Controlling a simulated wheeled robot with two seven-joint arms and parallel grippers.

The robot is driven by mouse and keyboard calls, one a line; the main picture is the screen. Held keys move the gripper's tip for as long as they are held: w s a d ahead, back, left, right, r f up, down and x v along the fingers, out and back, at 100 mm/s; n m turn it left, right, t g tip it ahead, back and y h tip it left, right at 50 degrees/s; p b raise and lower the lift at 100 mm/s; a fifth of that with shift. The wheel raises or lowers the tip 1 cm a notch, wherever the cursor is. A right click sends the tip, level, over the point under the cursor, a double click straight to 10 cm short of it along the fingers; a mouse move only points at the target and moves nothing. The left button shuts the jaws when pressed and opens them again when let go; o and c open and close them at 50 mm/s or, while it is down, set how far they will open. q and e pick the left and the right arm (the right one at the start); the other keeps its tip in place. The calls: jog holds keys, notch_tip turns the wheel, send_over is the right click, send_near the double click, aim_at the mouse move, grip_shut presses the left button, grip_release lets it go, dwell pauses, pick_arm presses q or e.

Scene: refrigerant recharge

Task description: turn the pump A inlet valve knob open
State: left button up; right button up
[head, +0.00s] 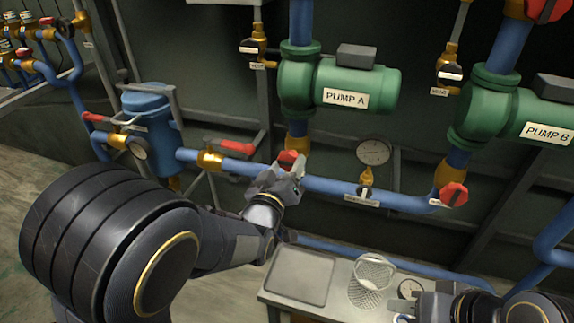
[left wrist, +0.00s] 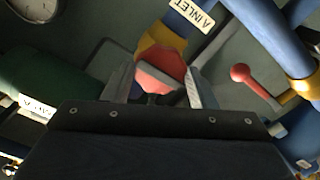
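The pump A inlet valve knob (head: 289,157) is red and sits on the brass valve below the green pump A (head: 345,86). My left gripper (head: 287,170) is at this knob, partly covering it in the head view. In the left wrist view the red knob (left wrist: 160,68) shows between the two fingers of the left gripper (left wrist: 160,84), with one finger on each side. The fingers are apart; I cannot tell whether they touch the knob. An INLET label (left wrist: 190,16) is on the blue pipe beside it. My right gripper (head: 405,308) is at the lower right edge, its fingers unclear.
Pump B (head: 495,112) has its own red knob (head: 453,195). A red lever (head: 236,147) is on the blue pipe left of my gripper. A gauge (head: 374,151) hangs to the right. A bench (head: 272,294) with a tray and a mesh basket (head: 371,280) stands below.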

pick_arm(q)
jog(key=shift+c, duration=1)
jog(key=shift+f+b, duration=0.15)
jog(key=shift+b, duration=0.2)
jog(key=n+b, duration=0.3)
jog(key=shift+n+b, duration=0.4)
jog(key=shift+n, duration=0.2)
jog(key=shift+c, duration=0.2)
